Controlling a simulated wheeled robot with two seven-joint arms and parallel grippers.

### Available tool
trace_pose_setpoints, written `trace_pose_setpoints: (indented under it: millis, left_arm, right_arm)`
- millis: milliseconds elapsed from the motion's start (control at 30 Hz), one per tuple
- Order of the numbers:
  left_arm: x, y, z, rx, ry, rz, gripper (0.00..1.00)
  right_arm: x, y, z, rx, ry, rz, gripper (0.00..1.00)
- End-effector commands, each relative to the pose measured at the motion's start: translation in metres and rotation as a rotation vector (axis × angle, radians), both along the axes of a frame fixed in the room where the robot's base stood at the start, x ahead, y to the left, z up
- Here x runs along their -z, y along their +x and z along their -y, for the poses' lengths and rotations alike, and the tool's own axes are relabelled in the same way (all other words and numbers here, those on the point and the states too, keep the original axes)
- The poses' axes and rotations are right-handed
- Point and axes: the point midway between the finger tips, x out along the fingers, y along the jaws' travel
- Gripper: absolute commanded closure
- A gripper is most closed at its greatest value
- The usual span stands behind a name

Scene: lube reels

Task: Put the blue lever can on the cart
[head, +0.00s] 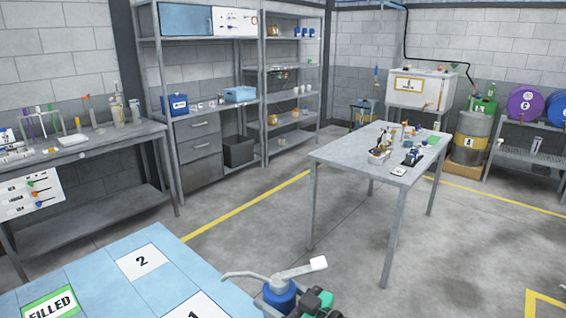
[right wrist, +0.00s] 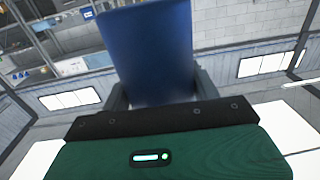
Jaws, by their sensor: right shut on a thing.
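The blue lever can (head: 281,296), with a thin grey spout and a pale lever, is at the bottom middle of the head view. My right gripper (head: 298,303) is shut on it, and the can looks about upright. In the right wrist view the can's blue body (right wrist: 148,50) fills the space between the fingers of my right gripper (right wrist: 155,92). The light blue cart top (head: 100,262) lies at the lower left, with the can just right of its edge. Whether the can overlaps the cart's edge is unclear. My left gripper is not in view.
The cart top has a green FILLED label (head: 50,303), a white card 2 (head: 142,262) and a white card 1 (head: 197,308). A grey table (head: 345,150) with small tools stands beyond. A workbench (head: 90,148) is at the left. Floor between is clear.

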Motion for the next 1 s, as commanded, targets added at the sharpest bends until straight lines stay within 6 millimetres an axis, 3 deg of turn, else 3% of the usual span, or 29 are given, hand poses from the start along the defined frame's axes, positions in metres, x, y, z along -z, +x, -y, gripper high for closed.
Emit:
trace_pose_setpoints:
  millis: [367,700,833,1000]
  left_arm:
    - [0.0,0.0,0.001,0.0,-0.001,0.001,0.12]
    - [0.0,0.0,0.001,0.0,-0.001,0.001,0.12]
    - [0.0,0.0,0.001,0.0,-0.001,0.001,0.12]
    - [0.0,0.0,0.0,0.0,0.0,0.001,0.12]
  right_arm:
    - [0.034,-0.018,0.091,0.427,0.003,-0.005,0.73]
    - [0.072,-0.064,0.185,0.78,-0.001,-0.003,0.73]
    - [0.08,-0.081,0.209,0.862,-0.002,0.0,0.73]
    - [0.085,-0.092,0.224,0.912,-0.001,0.002,0.73]
